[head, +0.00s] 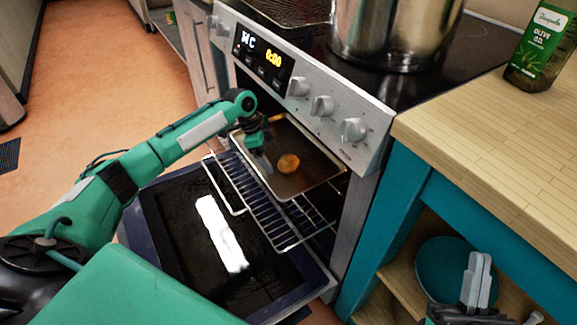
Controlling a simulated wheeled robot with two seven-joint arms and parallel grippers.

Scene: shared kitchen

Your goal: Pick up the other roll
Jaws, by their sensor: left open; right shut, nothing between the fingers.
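A round golden-brown roll (288,164) lies on a baking tray (303,183) inside the open oven. The tray rests on a wire rack (262,205) that is pulled partly out. My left gripper (266,165) reaches into the oven over the tray, just left of the roll; it is open, its fingers pointing down and partly in shadow. I cannot tell whether the fingers touch the tray. My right gripper (478,280) is at the lower right, in front of the counter's shelf, shut and empty, fingers pointing up. No second roll is visible.
The oven door (165,225) hangs open below the rack. A large steel pot (393,35) stands on the stove. An olive oil bottle (541,45) stands on the wooden counter (490,140). A teal plate (440,262) is on the shelf below. Floor at left is clear.

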